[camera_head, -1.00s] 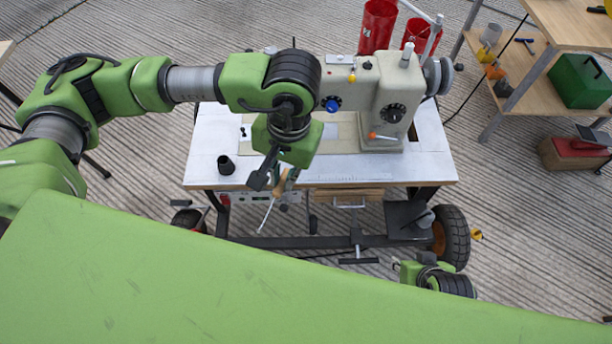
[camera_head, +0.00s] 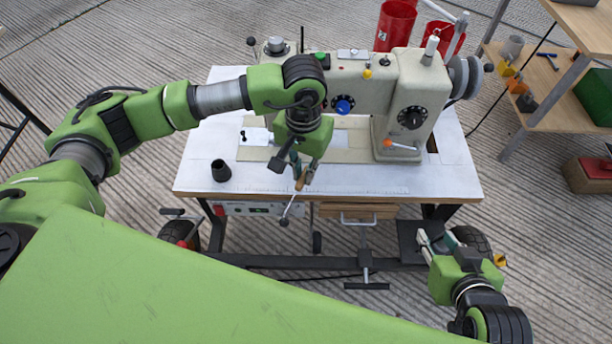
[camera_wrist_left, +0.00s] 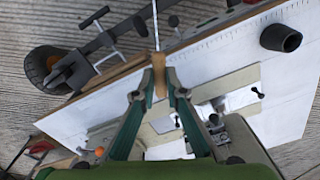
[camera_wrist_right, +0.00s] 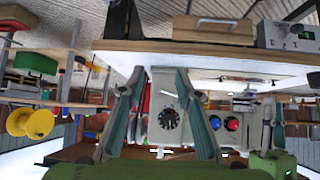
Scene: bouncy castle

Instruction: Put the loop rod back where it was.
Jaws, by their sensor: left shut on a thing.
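The loop rod has a wooden handle (camera_head: 301,180) and a thin metal shaft (camera_head: 290,206). My left gripper (camera_head: 298,174) is shut on the handle, above the front edge of the white sewing table (camera_head: 400,182). The left wrist view shows the handle (camera_wrist_left: 158,72) between the fingertips, with the thin shaft reaching away past the table edge. My right gripper (camera_head: 432,242) is low, in front of the table's right side. In the right wrist view its two fingers (camera_wrist_right: 157,75) are apart, with nothing between them.
A sewing machine (camera_head: 408,100) stands on the table. A black cup (camera_head: 221,171) sits at the table's front left. A wooden drawer (camera_head: 345,211) hangs under the front edge. Red bins (camera_head: 396,24) stand behind, and wooden shelves (camera_head: 560,90) are at the right.

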